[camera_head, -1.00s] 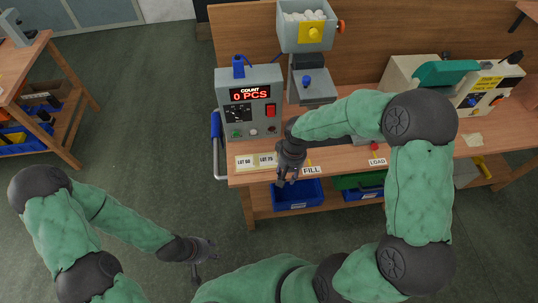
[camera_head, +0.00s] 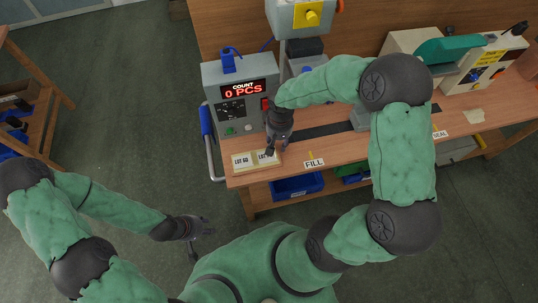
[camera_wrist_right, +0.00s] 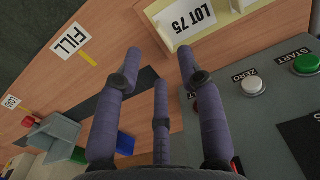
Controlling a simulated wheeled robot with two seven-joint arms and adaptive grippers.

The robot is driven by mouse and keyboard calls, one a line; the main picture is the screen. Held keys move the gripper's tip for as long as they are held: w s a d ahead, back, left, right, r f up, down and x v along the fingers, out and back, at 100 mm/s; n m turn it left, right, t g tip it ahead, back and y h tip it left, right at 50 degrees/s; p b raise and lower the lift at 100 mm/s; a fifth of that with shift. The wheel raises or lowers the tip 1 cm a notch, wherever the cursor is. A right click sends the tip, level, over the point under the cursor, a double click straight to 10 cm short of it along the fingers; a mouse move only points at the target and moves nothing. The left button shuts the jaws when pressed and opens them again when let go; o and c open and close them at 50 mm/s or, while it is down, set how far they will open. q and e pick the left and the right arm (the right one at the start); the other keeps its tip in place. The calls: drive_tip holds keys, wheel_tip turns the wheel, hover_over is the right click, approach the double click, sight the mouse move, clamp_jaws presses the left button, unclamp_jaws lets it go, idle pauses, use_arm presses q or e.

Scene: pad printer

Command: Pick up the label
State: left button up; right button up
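Two cream label holders lie at the table's front left corner, marked LOT 60 (camera_head: 241,161) and LOT 75 (camera_head: 263,159). The LOT 75 label (camera_wrist_right: 195,20) shows at the top of the right wrist view, just beyond my fingertips. My right gripper (camera_head: 271,152) is above the LOT 75 holder and partly covers it in the head view. In the right wrist view its three fingers (camera_wrist_right: 160,58) are spread with nothing between them. My left gripper (camera_head: 205,228) is open and empty, low over the floor away from the table.
The grey counter box (camera_head: 240,100) reading 0 PCS stands just behind the labels, with START and ZERO buttons facing front. A FILL sign (camera_head: 314,163) lies to the right. A blue bin (camera_head: 297,187) sits below the tabletop. A blue-and-grey handle (camera_head: 208,140) is at the table's left end.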

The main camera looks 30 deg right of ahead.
sight(262, 158)
drive_tip(key=f, duration=0.2)
drive_tip(key=f+b, duration=0.1)
drive_tip(key=f, duration=0.1)
drive_tip(key=f+b, duration=0.1)
drive_tip(key=f, duration=0.1)
drive_tip(key=shift+w+a+f, duration=0.15)
drive_tip(key=shift+w+f, duration=0.1)
drive_tip(key=shift+w, duration=0.05)
clamp_jaws()
